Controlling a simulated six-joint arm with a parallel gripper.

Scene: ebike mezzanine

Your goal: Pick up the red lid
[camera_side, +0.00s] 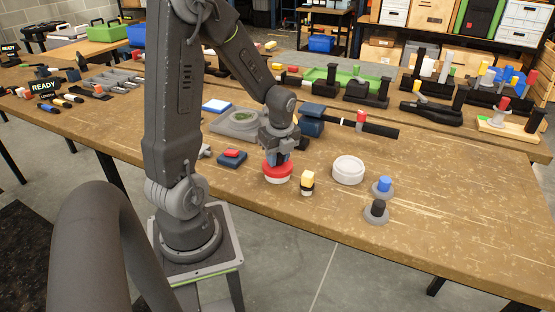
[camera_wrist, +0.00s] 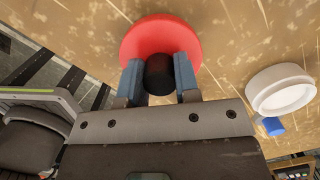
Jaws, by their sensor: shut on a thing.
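The red lid (camera_side: 277,172) is a round disc with a white band under its edge, near the front middle of the bench in the side view. In the wrist view the red lid (camera_wrist: 160,32) has a black knob (camera_wrist: 159,76) at its centre. My gripper (camera_side: 277,157) points down over the lid. Its blue fingers (camera_wrist: 160,82) are shut on the knob from both sides in the wrist view. I cannot tell whether the lid touches the bench.
A round white pot (camera_side: 348,171) stands to the right. A dark blue block (camera_side: 231,159) lies left. The front right bench is clear.

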